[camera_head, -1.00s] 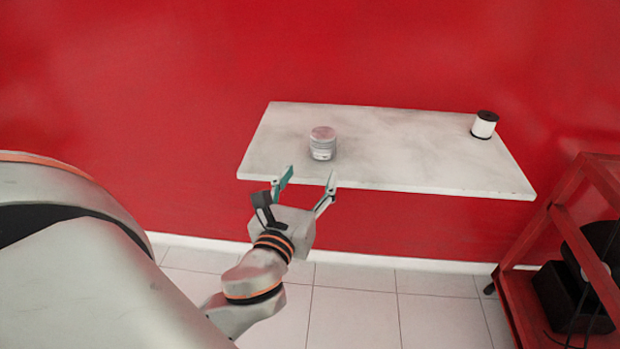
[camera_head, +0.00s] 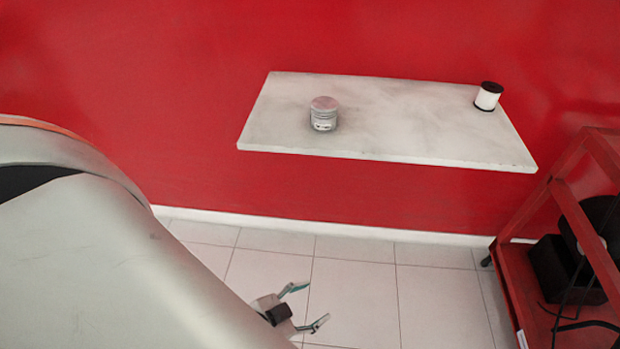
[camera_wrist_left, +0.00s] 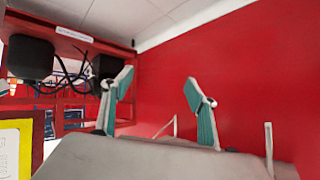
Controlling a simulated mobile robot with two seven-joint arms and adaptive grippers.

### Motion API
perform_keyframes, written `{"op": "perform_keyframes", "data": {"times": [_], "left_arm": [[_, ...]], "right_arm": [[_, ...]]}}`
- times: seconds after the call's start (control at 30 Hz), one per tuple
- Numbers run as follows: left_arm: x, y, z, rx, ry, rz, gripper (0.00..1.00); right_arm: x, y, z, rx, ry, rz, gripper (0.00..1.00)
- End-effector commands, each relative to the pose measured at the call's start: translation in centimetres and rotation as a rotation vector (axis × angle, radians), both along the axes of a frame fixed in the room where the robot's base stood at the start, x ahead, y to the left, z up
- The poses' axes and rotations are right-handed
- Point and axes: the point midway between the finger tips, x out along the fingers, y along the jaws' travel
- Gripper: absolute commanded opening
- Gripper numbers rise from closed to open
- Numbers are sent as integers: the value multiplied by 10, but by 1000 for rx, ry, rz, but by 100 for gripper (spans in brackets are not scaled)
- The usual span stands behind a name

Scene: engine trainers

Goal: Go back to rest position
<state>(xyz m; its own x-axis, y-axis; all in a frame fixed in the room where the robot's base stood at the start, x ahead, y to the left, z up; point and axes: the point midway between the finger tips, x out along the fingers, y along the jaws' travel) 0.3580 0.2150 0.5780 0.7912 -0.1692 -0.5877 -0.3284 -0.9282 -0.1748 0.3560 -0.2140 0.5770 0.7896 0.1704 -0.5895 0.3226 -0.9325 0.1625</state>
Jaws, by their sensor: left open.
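My left gripper (camera_head: 306,305) is low in the head view, in front of the floor tiles and well below the shelf. Its two fingers are spread apart with nothing between them. In the left wrist view the open teal-padded fingers (camera_wrist_left: 160,105) point toward a red wall and are empty. My right gripper shows in neither view. A grey piston-like cylinder (camera_head: 323,114) stands upright on the white shelf (camera_head: 400,150), left of its middle. A white cylinder with black ends (camera_head: 488,96) stands at the shelf's right end.
A red metal frame (camera_head: 512,290) with black parts stands at the right. The red wall (camera_head: 180,110) runs behind the shelf. The tiled floor (camera_head: 360,290) below the shelf is clear. In the left wrist view, red framework with dark units (camera_wrist_left: 32,57) shows at the left.

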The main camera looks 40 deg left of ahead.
Motion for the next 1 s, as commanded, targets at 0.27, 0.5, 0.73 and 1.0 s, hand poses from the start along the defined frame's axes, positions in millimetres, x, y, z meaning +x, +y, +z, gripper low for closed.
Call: {"op": "perform_keyframes", "data": {"times": [0.27,0.5,0.73,1.0], "left_arm": [[-1,0,-1,-16,4,10,58],[5,-4,23,-28,-16,11,58],[-1,-12,49,-65,-6,15,58],[-7,-13,40,-75,9,17,58]], "right_arm": [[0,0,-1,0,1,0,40],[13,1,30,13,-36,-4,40],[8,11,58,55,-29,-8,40],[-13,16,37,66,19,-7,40]]}}
